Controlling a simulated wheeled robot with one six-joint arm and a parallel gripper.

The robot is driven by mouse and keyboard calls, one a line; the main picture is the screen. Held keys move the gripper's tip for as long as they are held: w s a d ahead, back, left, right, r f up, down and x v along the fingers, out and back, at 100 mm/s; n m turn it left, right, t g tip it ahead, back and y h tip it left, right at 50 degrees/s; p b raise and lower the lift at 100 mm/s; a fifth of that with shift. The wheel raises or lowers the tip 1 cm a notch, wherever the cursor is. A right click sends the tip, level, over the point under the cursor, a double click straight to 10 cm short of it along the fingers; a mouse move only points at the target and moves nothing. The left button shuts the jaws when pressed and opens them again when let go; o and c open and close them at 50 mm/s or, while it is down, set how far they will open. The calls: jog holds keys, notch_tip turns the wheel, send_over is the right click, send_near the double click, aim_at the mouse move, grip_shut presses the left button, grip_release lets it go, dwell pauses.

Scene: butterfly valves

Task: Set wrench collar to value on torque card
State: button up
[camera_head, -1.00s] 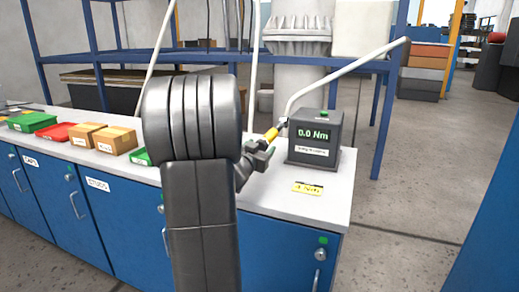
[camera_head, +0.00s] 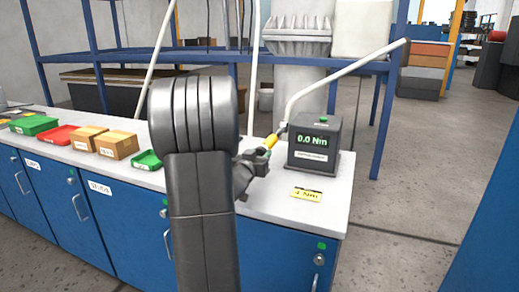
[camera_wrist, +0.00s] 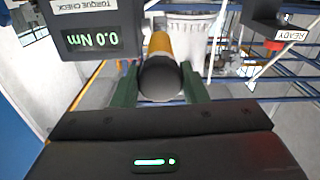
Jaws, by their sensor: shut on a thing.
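The wrench shows its yellow collar (camera_head: 270,141) just left of the torque tester (camera_head: 314,146), whose screen reads 0.0 Nm. My gripper (camera_head: 259,157) is shut on the wrench. In the wrist view my gripper's dark green fingers (camera_wrist: 159,90) stand either side of the wrench's dark round end, with the yellow collar (camera_wrist: 159,44) beyond it. Any scale on the collar is too small to read. The yellow torque card (camera_head: 306,194) lies on the bench in front of the tester and appears to read 4 Nm.
The white bench top (camera_head: 270,208) has free room around the card. To the left are a small green tray (camera_head: 148,160), cardboard boxes (camera_head: 117,144), a red tray (camera_head: 60,135) and a larger green tray (camera_head: 34,125). A white bar (camera_head: 345,72) rises behind the tester.

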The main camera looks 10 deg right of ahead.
jog(key=shift+n+p, duration=1.5)
jog(key=shift+p, duration=0.05)
jog(key=o, duration=1)
jog(key=shift+c, duration=0.2)
jog(key=shift+s+a, duration=0.1)
jog(key=v, duration=1.3)
jog(key=shift+s+a+b, duration=0.25)
jog(key=shift+b, duration=0.05)
jog(key=shift+w+d, duration=0.1)
jog(key=x, duration=1.3)
jog(key=shift+w+d+p, duration=0.3)
jog(key=shift+p, duration=0.1)
